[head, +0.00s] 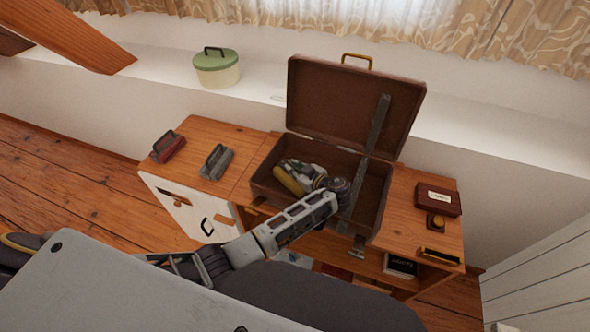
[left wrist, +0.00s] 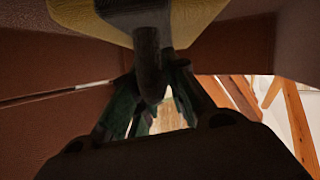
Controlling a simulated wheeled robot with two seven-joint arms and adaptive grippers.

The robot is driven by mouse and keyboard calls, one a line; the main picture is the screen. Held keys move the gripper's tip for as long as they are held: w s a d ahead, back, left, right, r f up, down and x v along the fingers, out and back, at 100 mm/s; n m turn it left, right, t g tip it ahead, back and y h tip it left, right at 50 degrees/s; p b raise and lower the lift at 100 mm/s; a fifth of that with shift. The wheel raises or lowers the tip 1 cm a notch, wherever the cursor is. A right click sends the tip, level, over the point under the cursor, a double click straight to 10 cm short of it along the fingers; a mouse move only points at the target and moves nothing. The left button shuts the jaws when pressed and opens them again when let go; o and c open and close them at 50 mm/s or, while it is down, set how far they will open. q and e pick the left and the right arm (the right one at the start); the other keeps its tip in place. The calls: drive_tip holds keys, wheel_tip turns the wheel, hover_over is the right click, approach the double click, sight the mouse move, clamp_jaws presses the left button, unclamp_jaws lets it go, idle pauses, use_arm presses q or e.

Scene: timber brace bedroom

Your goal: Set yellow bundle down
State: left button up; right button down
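The yellow bundle (head: 289,181) is inside the open brown suitcase (head: 262,190), near its left side. In the left wrist view the bundle (left wrist: 205,18) is at the top, with its dark handle (left wrist: 148,62) reaching down between the fingers. My left gripper (head: 308,174) reaches into the case, and its fingers (left wrist: 155,100) appear closed around the handle. The bundle's underside is hidden, so I cannot tell whether it touches the case floor. My right gripper is not in view.
The suitcase lid stands up at the back, with a dark strap (head: 376,125) across it. A red bundle (head: 169,148) and a grey bundle (head: 217,163) lie on the desk (head: 208,134) at left. A dark red box (head: 438,199) sits at right. A green-lidded tin (head: 217,70) stands on the ledge.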

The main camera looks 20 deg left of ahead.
use_arm(q)
drive_tip(key=shift+o, duration=1.4)
drive_tip(key=shift+r, duration=0.15)
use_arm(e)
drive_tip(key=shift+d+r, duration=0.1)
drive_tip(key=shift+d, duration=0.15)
use_arm(q)
drive_tip(key=shift+d, duration=0.15)
drive_tip(key=v, duration=0.6)
drive_tip(key=shift+b, duration=0.4)
drive_tip(key=shift+s+d+r, duration=0.2)
drive_tip(key=shift+s+d, duration=0.15)
drive_tip(key=shift+d, duration=0.05)
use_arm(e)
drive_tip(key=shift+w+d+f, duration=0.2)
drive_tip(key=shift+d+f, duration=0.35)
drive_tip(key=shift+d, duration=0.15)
use_arm(q)
drive_tip(key=shift+r, duration=0.1)
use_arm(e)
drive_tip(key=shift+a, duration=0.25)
